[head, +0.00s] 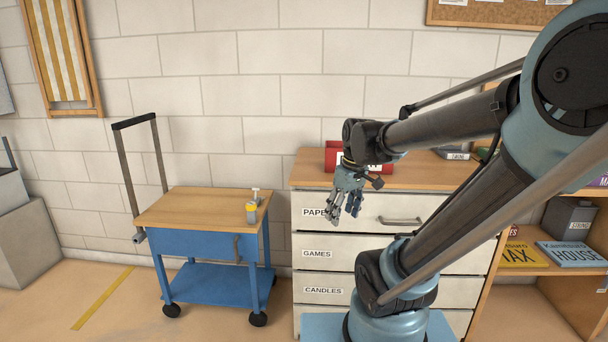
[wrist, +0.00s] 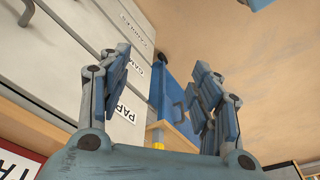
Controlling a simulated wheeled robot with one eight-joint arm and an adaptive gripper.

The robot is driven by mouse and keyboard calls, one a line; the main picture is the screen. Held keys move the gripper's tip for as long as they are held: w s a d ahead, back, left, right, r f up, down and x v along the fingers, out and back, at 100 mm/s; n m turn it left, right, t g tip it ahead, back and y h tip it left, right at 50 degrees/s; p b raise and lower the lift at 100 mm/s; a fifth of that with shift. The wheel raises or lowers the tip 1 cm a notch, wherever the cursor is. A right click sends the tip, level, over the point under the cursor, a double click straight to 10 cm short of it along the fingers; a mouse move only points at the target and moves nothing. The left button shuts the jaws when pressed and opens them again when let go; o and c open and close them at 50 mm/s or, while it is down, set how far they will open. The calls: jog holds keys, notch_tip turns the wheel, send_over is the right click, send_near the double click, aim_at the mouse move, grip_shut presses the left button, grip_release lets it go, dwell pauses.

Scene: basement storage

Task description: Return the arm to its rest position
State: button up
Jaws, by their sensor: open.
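My gripper (head: 345,205) hangs from my bent arm in front of the top drawer of a white drawer cabinet (head: 335,272). Its fingers point down and are spread apart with nothing between them. In the wrist view my gripper (wrist: 160,100) also shows open and empty, with the labelled drawer fronts to the left and the blue cart behind the fingers. My arm reaches across the right half of the head view and hides part of the cabinet.
A blue cart (head: 195,243) with a wooden top stands left of the cabinet, carrying a small grey and yellow item (head: 252,209). A red box (head: 333,157) sits on the cabinet top. A wooden shelf (head: 530,262) with books stands right. Floor at the left front is clear.

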jog(key=s+d+f+m+h, duration=0.1)
jog(key=s+d+f+m, duration=0.6)
jog(key=s, duration=0.2)
jog(key=shift+s+d+t, duration=0.15)
jog(key=shift+d+t, duration=0.1)
jog(key=shift+t, duration=0.15)
jog(key=shift+w+f, duration=0.25)
jog(key=shift+w, duration=0.25)
